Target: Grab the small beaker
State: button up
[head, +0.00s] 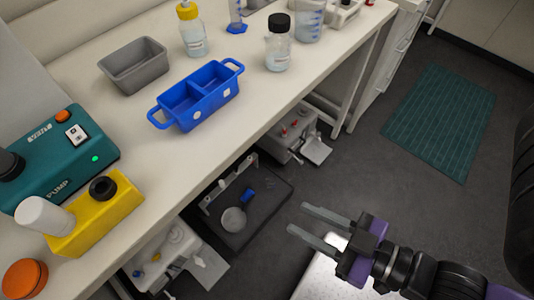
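A clear beaker (309,22) with blue markings stands upright at the far end of the bench, cut by the top edge of the picture. It is the only beaker I can make out clearly; whether it is the small one I cannot tell. My gripper (297,218) is open and empty, its two grey fingers apart and pointing left. It is over the floor, in front of the bench and well away from the beaker.
On the bench (300,84) are a black-capped bottle (278,45), yellow-capped bottle (191,32), blue divided tray (203,95), grey bin (135,65), teal pump (62,160) and yellow block (97,213). Equipment sits below the bench. A green mat (440,120) lies on open floor.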

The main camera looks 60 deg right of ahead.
aim_at(270, 182)
jog(key=k+j+z, duration=0.1)
jog(key=k+z, duration=0.5)
jog(key=z, duration=0.15)
